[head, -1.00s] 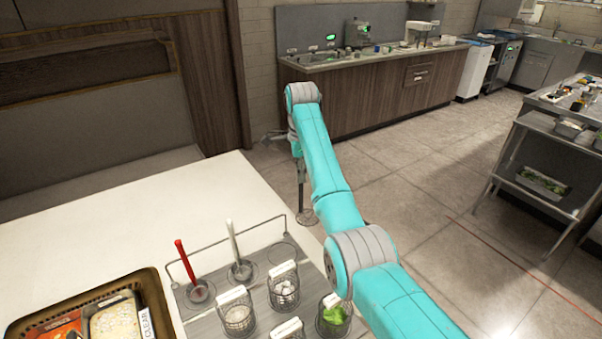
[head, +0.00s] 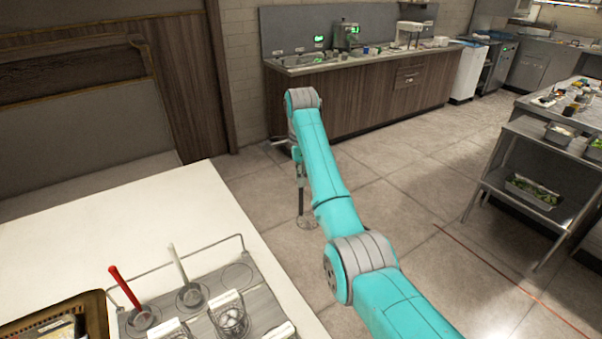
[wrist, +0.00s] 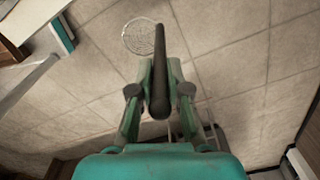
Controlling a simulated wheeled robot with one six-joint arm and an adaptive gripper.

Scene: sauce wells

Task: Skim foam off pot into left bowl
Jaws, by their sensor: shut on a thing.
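My gripper (wrist: 160,88) is shut on the dark handle of a skimmer (wrist: 161,75). The skimmer's round wire-mesh head (wrist: 143,37) hangs over the bare tiled floor in the wrist view. In the head view the arm reaches away from me, and the skimmer's mesh head (head: 306,222) hangs low at the end of its dark shaft, beyond the right edge of the white table. The mesh looks empty, though it is small in both views. I cannot make out a pot or a left bowl in either view.
A wooden counter (head: 345,100) stands behind, a steel shelf (head: 510,200) at right. Open floor lies between.

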